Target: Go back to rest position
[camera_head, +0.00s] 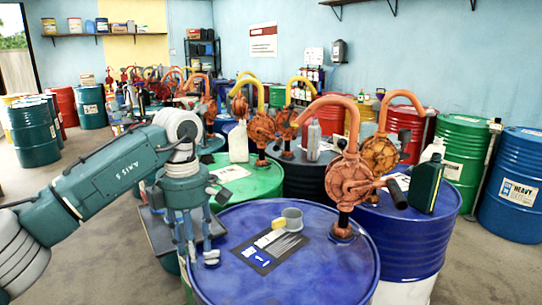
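My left arm (105,175) comes in from the left. Its gripper (200,258) points down at the left edge of the front blue drum (330,275). Its fingers look spread apart, with nothing seen between them. My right gripper is out of view.
A dark green bottle (424,186) stands on the blue drum at right. A white jug (238,142) stands on a green drum (262,182) behind. More pumps and drums fill the back. Blue (514,185) and green drums stand at the right; bare floor (475,265) lies front right.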

